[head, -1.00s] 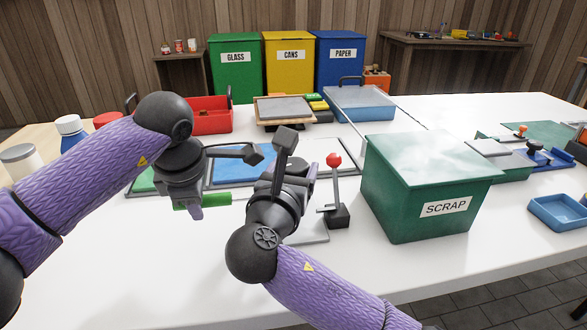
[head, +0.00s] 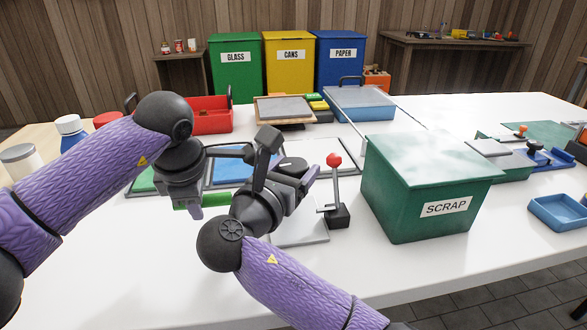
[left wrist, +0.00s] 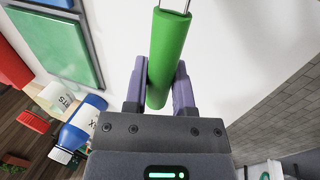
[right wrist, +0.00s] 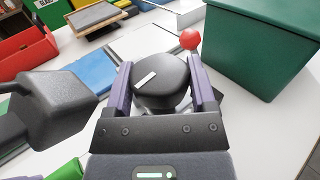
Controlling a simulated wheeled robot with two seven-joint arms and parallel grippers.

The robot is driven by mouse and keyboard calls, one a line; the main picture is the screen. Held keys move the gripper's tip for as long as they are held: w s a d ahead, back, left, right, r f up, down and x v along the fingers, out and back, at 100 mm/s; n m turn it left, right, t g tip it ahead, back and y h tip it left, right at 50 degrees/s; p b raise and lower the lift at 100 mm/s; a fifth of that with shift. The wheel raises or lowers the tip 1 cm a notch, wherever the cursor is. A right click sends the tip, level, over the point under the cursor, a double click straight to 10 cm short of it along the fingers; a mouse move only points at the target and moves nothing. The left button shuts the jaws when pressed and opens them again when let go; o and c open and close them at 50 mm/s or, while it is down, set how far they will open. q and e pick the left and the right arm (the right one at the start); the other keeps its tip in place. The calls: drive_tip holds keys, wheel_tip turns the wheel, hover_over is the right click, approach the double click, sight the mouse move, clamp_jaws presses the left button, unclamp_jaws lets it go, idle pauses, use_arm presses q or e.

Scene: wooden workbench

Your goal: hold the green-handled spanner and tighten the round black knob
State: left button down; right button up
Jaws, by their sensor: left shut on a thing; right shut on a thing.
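The green-handled spanner (left wrist: 170,50) is in my left gripper (left wrist: 158,82), with both fingers closed on its green handle. Its metal shaft runs out of the top of the left wrist view, so its head is not seen there. In the head view the green handle (head: 186,201) shows below my left wrist. The round black knob (right wrist: 162,82) has a white pointer mark and sits between the fingers of my right gripper (right wrist: 160,70), which is shut on it. The knob also shows in the head view (head: 291,165), partly behind my right gripper.
A lever with a red ball (head: 334,160) stands just right of the knob, close to my right gripper. The green scrap bin (head: 430,205) is further right. A red crate (head: 212,122) and a blue tray (head: 360,105) stand behind. The front of the bench is clear.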

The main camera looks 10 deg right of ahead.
drive_tip(key=o, duration=1.2)
drive_tip(key=shift+r, duration=0.1)
drive_tip(key=v, duration=1.2)
